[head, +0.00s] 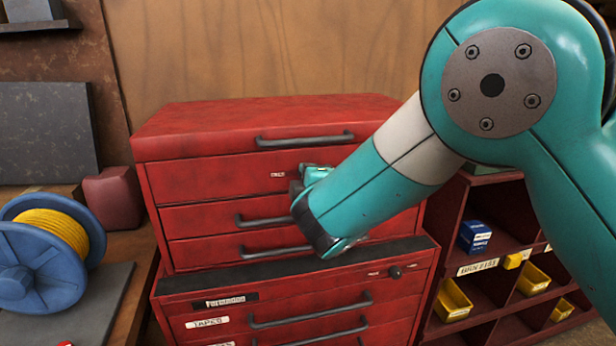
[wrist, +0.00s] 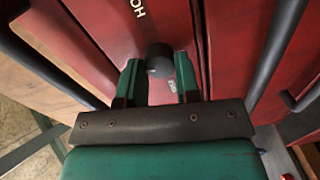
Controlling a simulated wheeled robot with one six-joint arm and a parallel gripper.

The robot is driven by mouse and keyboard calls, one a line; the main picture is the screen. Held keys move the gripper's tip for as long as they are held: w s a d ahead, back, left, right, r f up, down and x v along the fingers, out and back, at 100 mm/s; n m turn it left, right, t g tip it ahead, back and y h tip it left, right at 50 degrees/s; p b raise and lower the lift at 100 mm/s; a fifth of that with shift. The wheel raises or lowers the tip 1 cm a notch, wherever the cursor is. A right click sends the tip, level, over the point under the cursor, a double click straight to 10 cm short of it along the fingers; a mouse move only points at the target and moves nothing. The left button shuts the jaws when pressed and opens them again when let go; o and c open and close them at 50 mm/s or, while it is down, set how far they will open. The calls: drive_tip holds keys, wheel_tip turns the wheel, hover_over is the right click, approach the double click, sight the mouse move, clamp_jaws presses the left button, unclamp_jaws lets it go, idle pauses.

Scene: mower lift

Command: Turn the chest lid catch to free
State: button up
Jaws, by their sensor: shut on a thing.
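The red chest (head: 265,117) stands in the middle of the head view, its lid down. The lid catch is a dark round knob (wrist: 159,58) on the red front in the wrist view. My gripper (wrist: 158,68) is shut on this knob, with one green finger on each side. A white label (wrist: 138,8) reading "HO", cut off by the frame edge, lies above the knob. A smaller pale mark (wrist: 172,83) shows below it, partly hidden. In the head view my wrist covers the catch, and a small label (head: 278,174) shows left of it.
Dark bar handles (head: 305,140) stick out from the chest front, and handles flank my gripper in the wrist view. A lower red cabinet (head: 225,284) has another dark knob (head: 395,271). A blue cable reel (head: 40,265) stands left; shelves with yellow bins (head: 452,300) stand right.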

drive_tip(key=shift+n, duration=0.8)
drive_tip(key=o, duration=0.9)
drive_tip(key=shift+s, duration=0.1)
drive_tip(key=b+v, duration=0.7)
drive_tip(key=v, duration=1)
drive_tip(key=shift+s+a, duration=0.1)
drive_tip(key=shift+s, duration=0.05)
